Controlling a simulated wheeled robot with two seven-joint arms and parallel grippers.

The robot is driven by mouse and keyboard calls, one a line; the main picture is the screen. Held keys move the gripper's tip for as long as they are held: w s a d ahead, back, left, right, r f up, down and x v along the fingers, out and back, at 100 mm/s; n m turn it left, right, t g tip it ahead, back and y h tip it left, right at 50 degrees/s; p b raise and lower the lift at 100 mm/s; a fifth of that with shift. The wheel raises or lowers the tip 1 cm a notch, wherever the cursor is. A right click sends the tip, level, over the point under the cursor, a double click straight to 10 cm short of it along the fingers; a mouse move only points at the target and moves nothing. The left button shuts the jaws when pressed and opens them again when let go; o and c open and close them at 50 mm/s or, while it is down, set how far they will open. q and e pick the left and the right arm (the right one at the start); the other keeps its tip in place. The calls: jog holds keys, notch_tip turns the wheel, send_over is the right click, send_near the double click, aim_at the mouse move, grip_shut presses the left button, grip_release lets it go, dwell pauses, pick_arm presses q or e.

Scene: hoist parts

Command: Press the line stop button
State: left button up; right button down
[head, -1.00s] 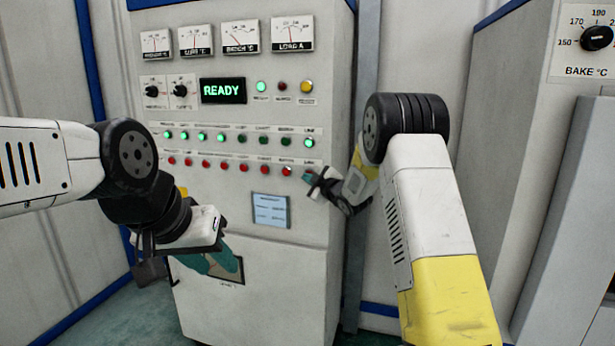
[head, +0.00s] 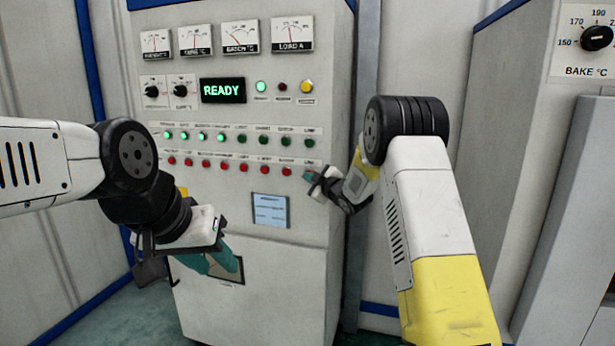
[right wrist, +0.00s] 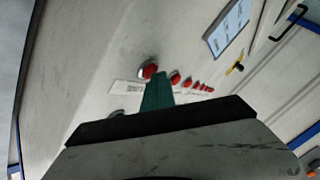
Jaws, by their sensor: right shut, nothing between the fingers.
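The control cabinet has a row of red buttons below a row of green lamps. My right gripper (head: 309,178) is shut and empty, its fingertips at the right end of the red row, hiding the last button, under the line column, in the head view. In the right wrist view the nearest red button (right wrist: 149,70) sits right at the teal fingertips (right wrist: 157,92); contact is hard to tell. The line lamp (head: 310,143) above is dark. My left gripper (head: 222,262) hangs in front of the cabinet's lower part; its opening is unclear.
The display (head: 223,90) reads READY. A small screen (head: 270,210) is below the buttons. An oven-like unit with a bake dial (head: 597,38) stands at the right. A grey post (head: 368,60) runs beside the cabinet's right edge.

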jog(key=shift+s, duration=0.15)
jog(key=shift+s+a, duration=0.25)
jog(key=shift+s, duration=0.4)
jog(key=shift+s+a, duration=0.25)
jog(key=shift+s, duration=0.55)
jog(key=shift+s+a, duration=0.3)
jog(key=shift+s, duration=0.5)
jog(key=shift+s+a, duration=0.25)
jog(key=shift+s, duration=0.55)
